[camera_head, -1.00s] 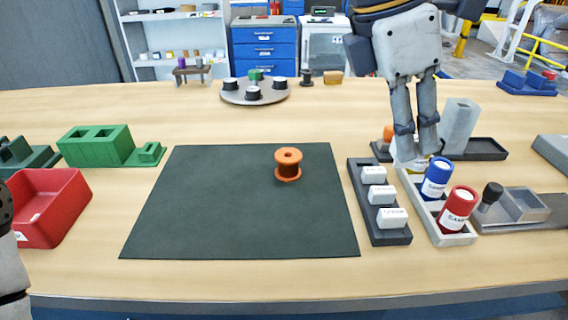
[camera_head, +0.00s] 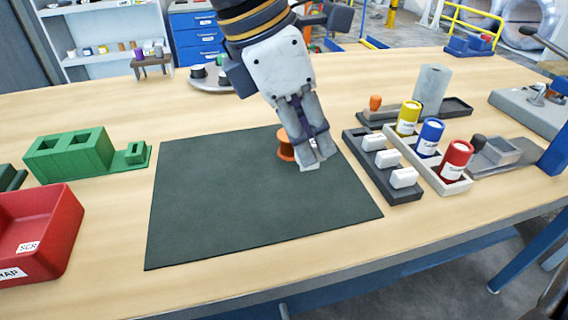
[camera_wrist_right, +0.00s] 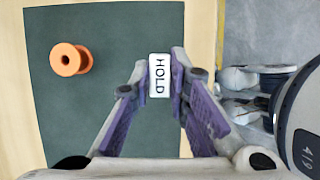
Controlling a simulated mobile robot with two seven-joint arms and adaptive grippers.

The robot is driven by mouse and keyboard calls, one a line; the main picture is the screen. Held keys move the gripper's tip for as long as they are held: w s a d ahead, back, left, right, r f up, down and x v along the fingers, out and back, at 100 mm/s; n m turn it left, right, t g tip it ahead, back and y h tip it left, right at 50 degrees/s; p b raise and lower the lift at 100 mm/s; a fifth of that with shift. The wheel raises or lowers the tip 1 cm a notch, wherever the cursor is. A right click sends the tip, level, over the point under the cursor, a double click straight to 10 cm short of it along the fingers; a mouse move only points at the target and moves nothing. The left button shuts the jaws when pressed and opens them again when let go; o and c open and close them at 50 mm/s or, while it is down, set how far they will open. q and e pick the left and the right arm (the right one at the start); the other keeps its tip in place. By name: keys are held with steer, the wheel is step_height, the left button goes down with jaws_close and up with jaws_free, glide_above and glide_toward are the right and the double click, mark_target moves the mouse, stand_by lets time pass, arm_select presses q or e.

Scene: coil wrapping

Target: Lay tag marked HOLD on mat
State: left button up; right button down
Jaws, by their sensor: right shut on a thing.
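The dark green mat (camera_head: 235,215) lies on the wooden table. An orange spool (camera_head: 285,145) stands on its far right part, and it also shows in the right wrist view (camera_wrist_right: 70,60). My right gripper (camera_head: 316,160) is over the right part of the mat, close beside the spool. In the right wrist view the white tag marked HOLD (camera_wrist_right: 159,76) sits between its fingertips, which are shut on it. The tag appears above the mat's edge area. The gap below it cannot be told. My left gripper is not in view.
A dark rack with several white tags (camera_head: 404,178) stands right of the mat, beside a tray with yellow, blue and red (camera_head: 456,160) cans. A red bin (camera_head: 60,225) and green block (camera_head: 75,155) stand left. The mat's middle and front are clear.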

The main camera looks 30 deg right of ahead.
steer(key=w+f, duration=0.3)
steer(key=w+d+f, duration=0.1)
steer(key=f, duration=0.1)
steer(key=shift+w+f, duration=0.35)
steer(key=shift+f, duration=1.55)
steer(key=shift+a+f, duration=0.1)
steer(key=c, duration=1.5)
jaws_free()
steer(key=shift+c, duration=0.2)
steer(key=v, duration=1.2)
